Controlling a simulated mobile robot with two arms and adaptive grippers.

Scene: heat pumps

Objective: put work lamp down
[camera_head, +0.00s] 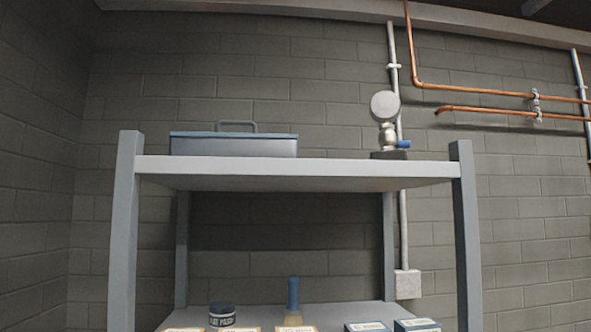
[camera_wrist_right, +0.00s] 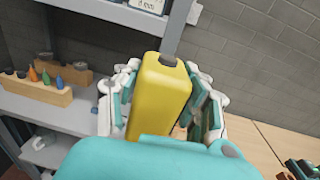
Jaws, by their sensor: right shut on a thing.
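The work lamp (camera_wrist_right: 160,88) shows in the right wrist view as a yellow block with a grey stem at its top. My right gripper (camera_wrist_right: 166,95) is shut on it, with white and teal fingers on both sides of the yellow body. The lamp's lower end is hidden behind my teal gripper body. The lamp is in front of a grey shelf, and I cannot tell whether it touches anything below. The head view shows neither the lamp nor either gripper.
In the head view, the grey shelf's top board (camera_head: 330,169) carries a toolbox (camera_head: 235,146) and a gauge fitting (camera_head: 386,115), with clear room between. In the wrist view, a wooden holder (camera_wrist_right: 38,94) stands left; a wooden surface (camera_wrist_right: 250,140) lies right.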

